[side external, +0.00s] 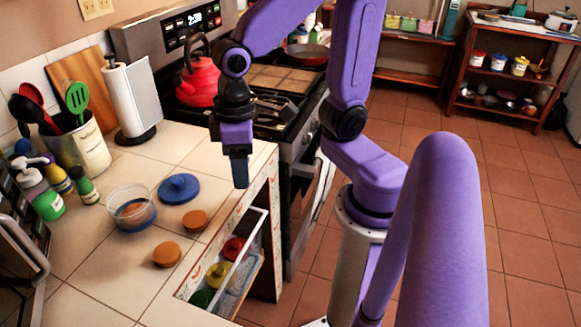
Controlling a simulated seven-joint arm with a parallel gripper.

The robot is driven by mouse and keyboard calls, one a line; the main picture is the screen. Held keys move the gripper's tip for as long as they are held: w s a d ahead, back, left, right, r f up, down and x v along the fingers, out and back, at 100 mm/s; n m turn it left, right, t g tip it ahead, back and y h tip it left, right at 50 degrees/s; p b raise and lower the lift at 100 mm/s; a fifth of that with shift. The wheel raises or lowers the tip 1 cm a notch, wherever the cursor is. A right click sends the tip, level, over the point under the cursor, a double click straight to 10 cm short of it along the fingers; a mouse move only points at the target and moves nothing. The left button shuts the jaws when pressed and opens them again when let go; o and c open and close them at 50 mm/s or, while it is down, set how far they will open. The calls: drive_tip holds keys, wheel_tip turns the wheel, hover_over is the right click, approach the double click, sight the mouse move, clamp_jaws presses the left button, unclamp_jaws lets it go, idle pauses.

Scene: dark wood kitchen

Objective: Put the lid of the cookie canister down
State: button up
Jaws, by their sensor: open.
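The blue lid (178,188) with a knob on top lies flat on the tiled counter. The clear cookie canister (131,208) stands without its lid just left of it and seems to hold a brown cookie. Two round brown cookies lie on the counter, one (195,221) below the lid and one (167,253) nearer the front. My gripper (239,180) points down near the counter's right edge, to the right of the lid and apart from it. It is open and nothing shows in it.
An open drawer (232,275) with coloured items juts out below the counter. A red kettle (197,80) stands on the stove. A paper towel roll (132,98), a utensil crock (80,150) and several bottles line the back left. The front counter is clear.

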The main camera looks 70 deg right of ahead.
drive_tip(key=s+d+n, duration=0.2)
drive_tip(key=s+n, duration=0.5)
drive_tip(key=s, duration=0.1)
drive_tip(key=shift+s+d+f, duration=0.35)
drive_tip(key=shift+s+d, duration=0.05)
idle(0.6)
